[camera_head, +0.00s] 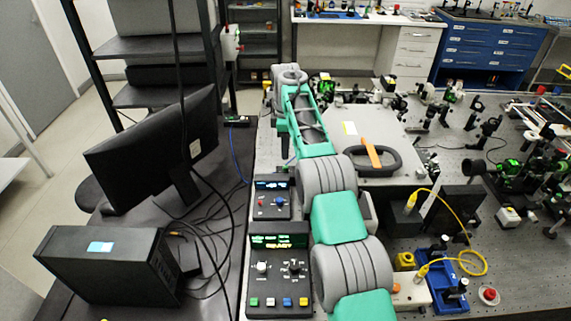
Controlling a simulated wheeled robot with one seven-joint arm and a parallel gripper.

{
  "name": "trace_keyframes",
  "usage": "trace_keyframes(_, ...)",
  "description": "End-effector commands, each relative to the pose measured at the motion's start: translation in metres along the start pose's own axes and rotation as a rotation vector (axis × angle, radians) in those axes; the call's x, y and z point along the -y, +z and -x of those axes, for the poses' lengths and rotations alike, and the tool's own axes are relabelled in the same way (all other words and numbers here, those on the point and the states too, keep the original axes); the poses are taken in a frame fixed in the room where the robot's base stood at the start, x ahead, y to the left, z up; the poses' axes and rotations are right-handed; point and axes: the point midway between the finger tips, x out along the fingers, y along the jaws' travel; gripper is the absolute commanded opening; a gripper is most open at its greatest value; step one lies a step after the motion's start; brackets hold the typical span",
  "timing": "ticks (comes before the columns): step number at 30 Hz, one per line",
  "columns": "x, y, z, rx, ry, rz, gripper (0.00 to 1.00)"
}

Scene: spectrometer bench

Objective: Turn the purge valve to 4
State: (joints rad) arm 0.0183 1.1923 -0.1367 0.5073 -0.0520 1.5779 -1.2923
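My green and grey arm reaches from the bottom of the picture toward the back of the bench. My gripper cannot be made out; the far end of the arm hides what is beyond it. No part is readably marked as the purge valve. The front black control box (251,296) has a white knob (262,267) on the left and a black knob (294,267) with small marks around it on the right. Its display shows green and yellow text. The marks and the knob settings are too small to read. My arm passes close to the box's right side.
A smaller control box (271,205) with a lit display stands behind. A monitor (157,146) and a black computer case (110,266) are at left, among cables. A grey lid (356,135) with an orange-marked handle (374,155) lies right of my arm. Optics crowd the right.

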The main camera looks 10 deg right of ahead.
Motion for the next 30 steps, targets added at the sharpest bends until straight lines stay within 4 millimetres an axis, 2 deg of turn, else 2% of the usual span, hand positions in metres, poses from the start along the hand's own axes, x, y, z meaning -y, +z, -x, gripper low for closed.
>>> trace_keyframes(1,0.0,0.0,-0.015,0.0,-0.002,-0.001,0.39)
trace_keyframes(3,0.0,0.0,-0.029,0.0,-0.001,-0.002,0.39)
trace_keyframes(10,0.0,0.0,-0.068,0.0,-0.001,-0.004,0.39)
trace_keyframes(14,0.0,0.0,-0.075,-0.001,0.0,-0.005,0.39)
trace_keyframes(21,0.0,0.0,-0.073,0.0,0.0,-0.005,0.39)
trace_keyframes(30,0.0,0.0,-0.073,0.0,-0.001,-0.006,0.16)
